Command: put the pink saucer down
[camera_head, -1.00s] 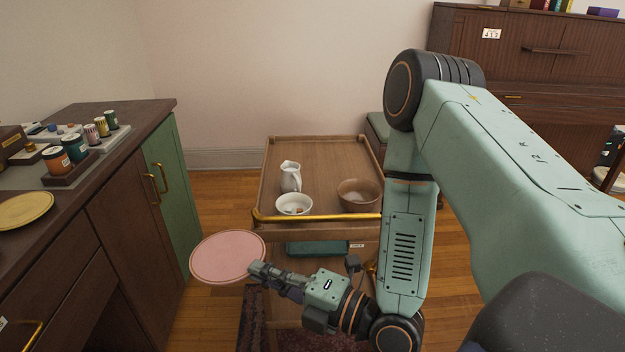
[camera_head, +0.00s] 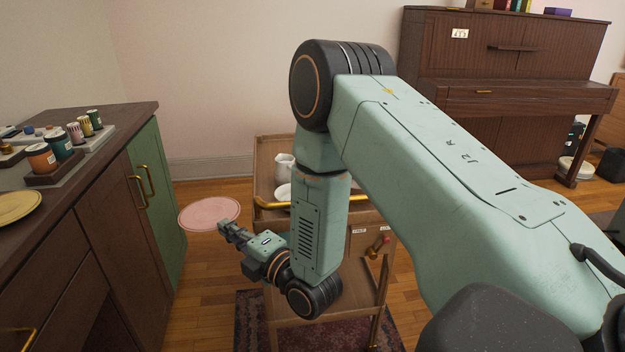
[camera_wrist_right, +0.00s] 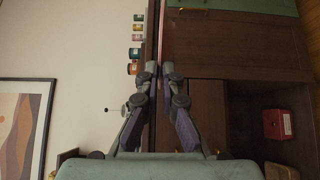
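The pink saucer (camera_head: 208,213) is held out in the air between the green-doored cabinet and the wooden cart. My right gripper (camera_head: 226,228) is shut on its near edge. In the right wrist view the saucer (camera_wrist_right: 163,38) shows edge-on as a thin pink strip, running out from between the closed fingertips (camera_wrist_right: 159,70). The saucer looks roughly level in the head view and appears to touch nothing but the gripper. My left gripper is not in view.
A dark cabinet top (camera_head: 125,113) at left holds a yellow plate (camera_head: 17,206) and several small jars. The wooden cart (camera_head: 264,165), with a white jug (camera_head: 283,168) and a partly visible white bowl (camera_head: 283,192), is largely hidden by my right arm. A piano (camera_head: 505,60) stands at back right.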

